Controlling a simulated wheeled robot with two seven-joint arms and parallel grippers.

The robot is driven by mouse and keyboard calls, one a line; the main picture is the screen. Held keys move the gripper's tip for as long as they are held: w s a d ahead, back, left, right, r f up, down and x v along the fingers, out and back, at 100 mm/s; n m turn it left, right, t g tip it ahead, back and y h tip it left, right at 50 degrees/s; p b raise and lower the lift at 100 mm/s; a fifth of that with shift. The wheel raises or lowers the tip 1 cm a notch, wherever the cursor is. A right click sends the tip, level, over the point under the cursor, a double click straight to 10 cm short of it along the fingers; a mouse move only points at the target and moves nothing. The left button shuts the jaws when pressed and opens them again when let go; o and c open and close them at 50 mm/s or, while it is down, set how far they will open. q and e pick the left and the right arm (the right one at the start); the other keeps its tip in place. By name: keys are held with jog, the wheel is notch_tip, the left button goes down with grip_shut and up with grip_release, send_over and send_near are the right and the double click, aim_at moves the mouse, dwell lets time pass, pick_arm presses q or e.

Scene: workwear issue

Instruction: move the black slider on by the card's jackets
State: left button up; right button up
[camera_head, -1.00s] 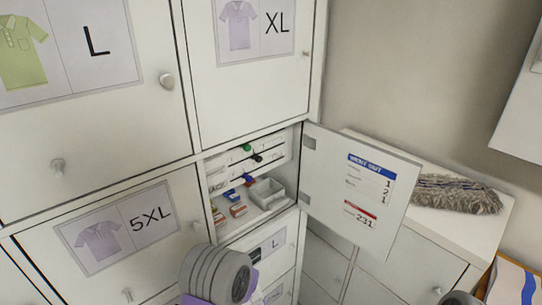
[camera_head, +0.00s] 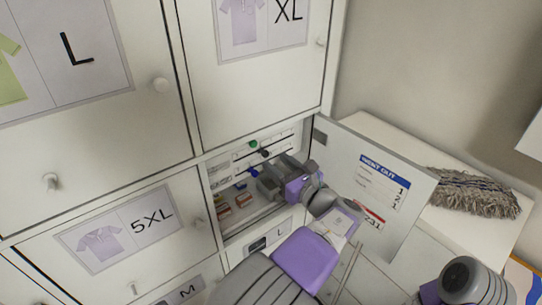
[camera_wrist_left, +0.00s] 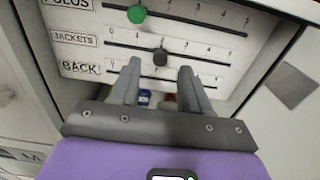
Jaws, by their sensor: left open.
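The black slider (camera_wrist_left: 160,57) sits on the rail marked JACKETS, left of the rail's middle; it also shows in the head view (camera_head: 264,153). My left gripper (camera_wrist_left: 160,68) is open, its fingertips just below the slider in the wrist view, one to each side. I cannot tell whether they touch it. In the head view my left gripper (camera_head: 268,180) reaches into the open compartment. The card (camera_head: 382,184) on the open door is headed WENT OUT and shows 1, 2, 1 in its upper block; its row names are too small to read. My right gripper is out of view.
A green slider (camera_wrist_left: 137,14) is on the rail above. The rail marked BACK is below, partly behind my fingers. Small boxes (camera_head: 244,199) lie in the compartment beneath. The open door (camera_head: 340,150) stands close to the right of my arm. A grey mop head (camera_head: 470,194) lies farther right.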

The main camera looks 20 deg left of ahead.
aim_at(267, 154)
pick_arm(q)
jog(key=shift+x, duration=1.95)
grip_shut()
